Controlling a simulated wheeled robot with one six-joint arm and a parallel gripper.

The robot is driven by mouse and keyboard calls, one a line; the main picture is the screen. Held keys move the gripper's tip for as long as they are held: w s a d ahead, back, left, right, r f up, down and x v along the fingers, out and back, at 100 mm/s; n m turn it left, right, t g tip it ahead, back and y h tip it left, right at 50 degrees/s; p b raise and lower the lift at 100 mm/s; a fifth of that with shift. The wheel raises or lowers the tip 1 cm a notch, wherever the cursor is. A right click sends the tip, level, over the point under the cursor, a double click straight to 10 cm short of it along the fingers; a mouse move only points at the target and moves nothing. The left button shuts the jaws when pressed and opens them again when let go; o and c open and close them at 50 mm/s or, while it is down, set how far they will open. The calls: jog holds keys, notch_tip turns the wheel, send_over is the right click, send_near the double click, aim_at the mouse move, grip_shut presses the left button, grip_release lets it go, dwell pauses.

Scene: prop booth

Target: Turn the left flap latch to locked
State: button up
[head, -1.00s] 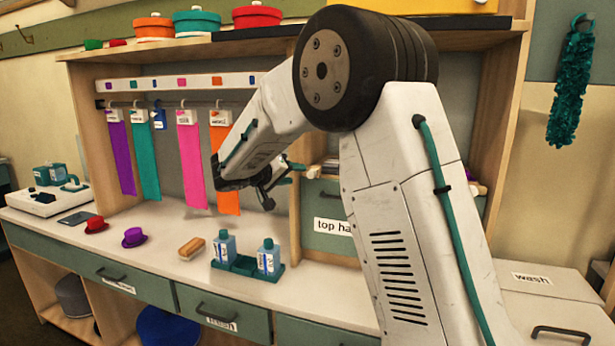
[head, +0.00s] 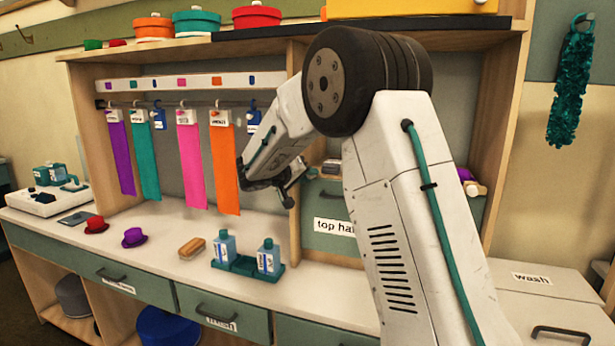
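A green flap front labelled "top ha…" (head: 325,225) is in the cabinet's right bay, with its right side hidden behind my arm. I cannot make out a latch on it; any latch may be behind my arm or too small to tell. My gripper (head: 290,187) hangs in the air at the bay's left edge, by the wooden divider and to the upper left of the label. It looks empty, but it is small and seen side-on, so its opening is unclear.
Coloured scarves hang on a rail (head: 170,103) to the left. The counter holds two blue bottles in a green tray (head: 243,266), a brush (head: 192,248) and small red (head: 96,222) and purple (head: 134,237) hats. A white box labelled "wash" (head: 540,290) stands right.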

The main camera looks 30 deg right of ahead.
dwell(0.3)
jog(key=n+h, duration=0.1)
jog(key=n+g+h, duration=0.1)
jog(key=n, duration=0.1)
jog(key=shift+w+f+n, duration=0.1)
jog(key=shift+f+n, duration=0.1)
jog(key=shift+n, duration=0.1)
jog(key=n+h, duration=0.1)
jog(key=n, duration=0.1)
jog(key=n+h, duration=0.1)
jog(key=n, duration=0.1)
jog(key=shift+f+t, duration=0.1)
jog(key=shift+t, duration=0.2)
jog(key=n, duration=0.2)
jog(key=n+t+h, duration=0.1)
jog(key=n, duration=0.1)
jog(key=shift+f+n+h, duration=0.1)
jog(key=shift+n+h, duration=0.2)
jog(key=shift+n, duration=0.1)
jog(key=shift+n+t+h, duration=0.3)
jog(key=shift+n+t, duration=1.1)
jog(key=shift+n, duration=1)
jog(key=shift+n+t, duration=0.3)
jog(key=o, duration=1)
